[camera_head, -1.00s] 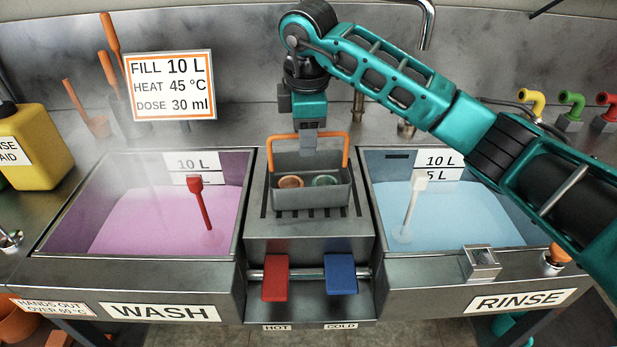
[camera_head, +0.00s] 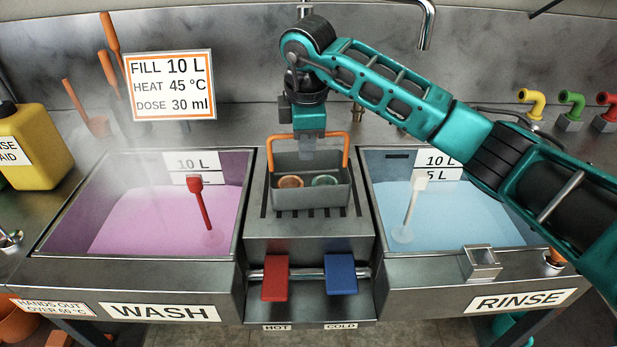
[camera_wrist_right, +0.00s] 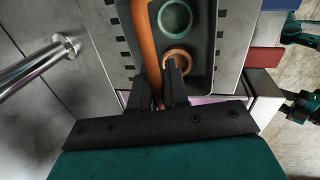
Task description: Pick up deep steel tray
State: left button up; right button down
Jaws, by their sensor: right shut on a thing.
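The deep steel tray (camera_head: 312,197) is a grey box with an orange handle (camera_head: 347,150). It sits level on the slotted rack between the two basins. Two ring-like items, one orange and one green, lie in it. My right gripper (camera_head: 307,152) points down at the handle's top bar from above. In the right wrist view its dark fingers (camera_wrist_right: 161,92) are shut on the orange handle (camera_wrist_right: 147,45), with part of the tray beyond. My left gripper does not show in the head view.
The pink wash basin (camera_head: 150,220) is on the left and the blue rinse basin (camera_head: 460,212) on the right. Red (camera_head: 275,278) and blue (camera_head: 340,274) pedals are in front of the rack. A tap (camera_head: 427,25) hangs behind. A yellow jug (camera_head: 32,150) stands far left.

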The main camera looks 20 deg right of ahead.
jog(key=shift+r, duration=0.15)
dwell(0.4)
notch_tip(320, 180, up, 20)
jog(key=p, duration=0.2)
jog(key=shift+f, duration=0.2)
dwell(0.6)
